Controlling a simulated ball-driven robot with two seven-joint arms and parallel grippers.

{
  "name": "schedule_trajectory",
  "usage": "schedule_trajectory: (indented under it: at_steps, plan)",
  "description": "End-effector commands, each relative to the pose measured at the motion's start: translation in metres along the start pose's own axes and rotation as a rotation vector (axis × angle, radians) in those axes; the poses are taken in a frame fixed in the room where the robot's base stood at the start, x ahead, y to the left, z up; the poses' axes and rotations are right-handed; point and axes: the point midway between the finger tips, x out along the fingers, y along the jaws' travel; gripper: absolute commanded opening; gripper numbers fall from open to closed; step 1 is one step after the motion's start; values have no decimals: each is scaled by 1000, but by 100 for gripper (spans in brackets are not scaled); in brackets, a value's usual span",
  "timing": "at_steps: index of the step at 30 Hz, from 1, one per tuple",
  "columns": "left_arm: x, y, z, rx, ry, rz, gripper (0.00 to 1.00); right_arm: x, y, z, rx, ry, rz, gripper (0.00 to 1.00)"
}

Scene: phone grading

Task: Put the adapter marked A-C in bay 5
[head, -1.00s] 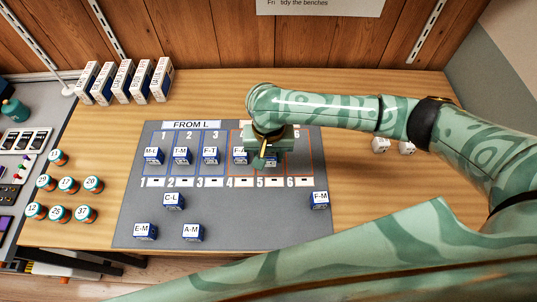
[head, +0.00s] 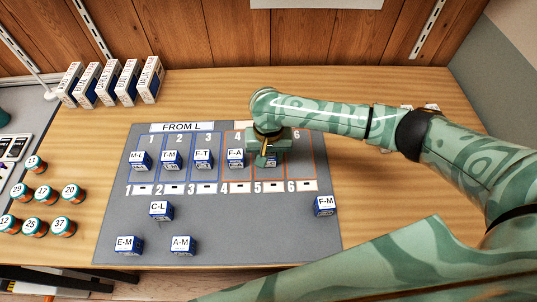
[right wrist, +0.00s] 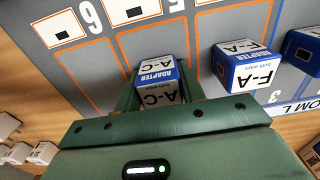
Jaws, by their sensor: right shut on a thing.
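The adapter marked A-C (right wrist: 160,82) is a small blue and white block, its label facing the right wrist camera. My right gripper (right wrist: 158,92) is shut on it, one finger on each side. In the head view the right gripper (head: 268,150) is over the fifth column of the grey mat (head: 230,230), and only a little of the adapter (head: 272,161) shows beneath it. In the wrist view the adapter is between the orange lines of bay 5 (right wrist: 172,40). I cannot tell whether it touches the mat. My left gripper is not in view.
The F-A adapter (head: 236,158) sits in bay 4 beside the gripper, with F-T (head: 203,160), T-M (head: 171,160) and M-L (head: 140,160) farther left. Bay 6 (right wrist: 95,60) looks empty. C-L (head: 161,211), F-M (head: 325,206), E-M (head: 128,246) and A-M (head: 182,246) stand nearer the front.

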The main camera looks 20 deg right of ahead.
Motion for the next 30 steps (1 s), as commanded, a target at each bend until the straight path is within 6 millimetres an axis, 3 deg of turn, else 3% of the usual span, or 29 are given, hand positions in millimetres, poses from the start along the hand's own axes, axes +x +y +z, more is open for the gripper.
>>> schedule_trajectory:
  at_steps: [1, 2, 4, 14, 17, 24, 30]
  plan:
    - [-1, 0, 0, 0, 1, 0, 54, 1, 0, 0, 1, -1, 1, 17]
    - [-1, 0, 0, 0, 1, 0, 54, 2, 0, 0, 1, -1, 1, 42]
    - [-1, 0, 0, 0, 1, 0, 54, 2, 0, 0, 0, -1, 1, 61]
    - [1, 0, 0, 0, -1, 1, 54, 0, 0, 0, -1, 1, -1, 61]
    - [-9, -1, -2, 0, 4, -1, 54, -17, 0, 0, -1, 3, -1, 61]
    - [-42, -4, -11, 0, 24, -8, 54, -76, 0, 0, -1, 5, -2, 61]
    - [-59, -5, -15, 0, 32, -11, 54, -111, 0, 0, 0, 3, -1, 61]
